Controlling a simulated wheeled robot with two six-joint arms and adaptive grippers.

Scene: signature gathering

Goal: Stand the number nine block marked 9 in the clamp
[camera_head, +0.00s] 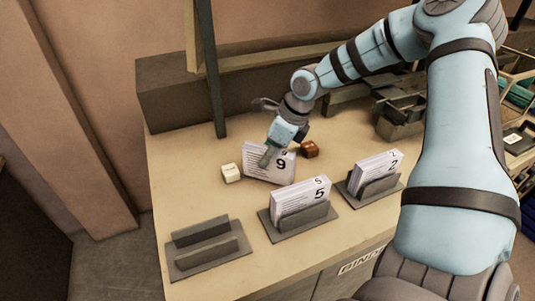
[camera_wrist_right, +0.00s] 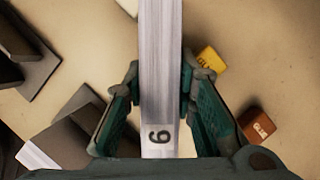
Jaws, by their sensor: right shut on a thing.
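The number nine block (camera_head: 268,167) is a thick white stack of pages with a black 9 on its face. My right gripper (camera_head: 273,152) is shut on its upper part from above. In the right wrist view the block (camera_wrist_right: 160,80) runs between the two fingers of my right gripper (camera_wrist_right: 160,92), its 9 mark near the bottom. The block looks slightly tilted in the head view; I cannot tell whether it touches the table. A grey clamp (camera_head: 207,246) with two upright plates stands empty at the front left. My left gripper is not in view.
Two more clamps hold blocks: the 5 block (camera_head: 300,200) at the front middle and the 2 block (camera_head: 376,172) to its right. A cream cube (camera_head: 231,173) and a brown cube (camera_head: 309,149) flank the nine block. A dark post (camera_head: 212,80) rises behind.

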